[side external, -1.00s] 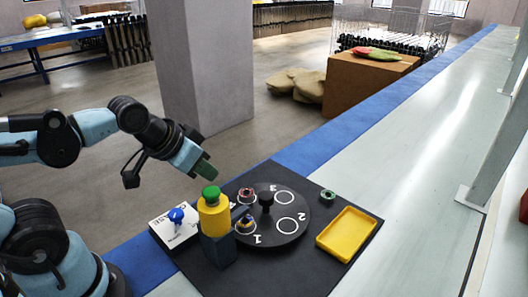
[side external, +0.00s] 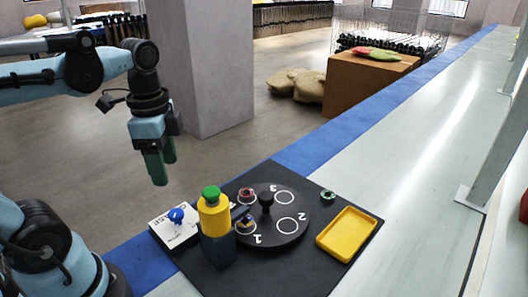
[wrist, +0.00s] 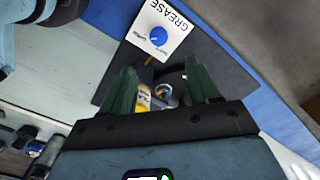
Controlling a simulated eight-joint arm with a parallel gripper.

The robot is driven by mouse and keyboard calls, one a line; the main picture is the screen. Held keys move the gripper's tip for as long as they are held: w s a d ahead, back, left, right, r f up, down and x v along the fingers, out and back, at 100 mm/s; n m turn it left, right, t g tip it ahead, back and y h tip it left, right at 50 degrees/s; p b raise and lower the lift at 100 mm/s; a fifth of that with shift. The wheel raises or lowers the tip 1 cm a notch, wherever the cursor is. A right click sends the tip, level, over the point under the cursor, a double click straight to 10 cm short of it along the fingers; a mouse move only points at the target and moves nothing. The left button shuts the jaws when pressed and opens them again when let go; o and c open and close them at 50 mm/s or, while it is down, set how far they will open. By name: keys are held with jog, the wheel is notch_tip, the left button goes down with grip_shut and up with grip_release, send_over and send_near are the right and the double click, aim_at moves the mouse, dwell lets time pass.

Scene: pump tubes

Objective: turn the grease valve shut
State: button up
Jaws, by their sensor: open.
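The grease valve is a blue knob (side external: 177,215) on a white plate (side external: 166,236) at the left corner of the black board. In the wrist view the blue knob (wrist: 158,37) sits on the white plate marked GREASE (wrist: 171,16), beyond my fingertips. My gripper (side external: 160,183) points down with green fingers, above and to the left of the valve, and touches nothing. In the wrist view my gripper (wrist: 160,78) is open and empty, with fingers apart.
A yellow cylinder with a green top (side external: 213,215) stands on a dark block right beside the valve plate. A black numbered turntable (side external: 266,235), a yellow tray (side external: 347,235) and a small green ring (side external: 328,196) are farther right on the black board (side external: 290,275).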

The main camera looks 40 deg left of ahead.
aim_at(176, 212)
jog(key=shift+f, duration=5.95)
jog(key=c, duration=1)
jog(key=shift+c, duration=0.2)
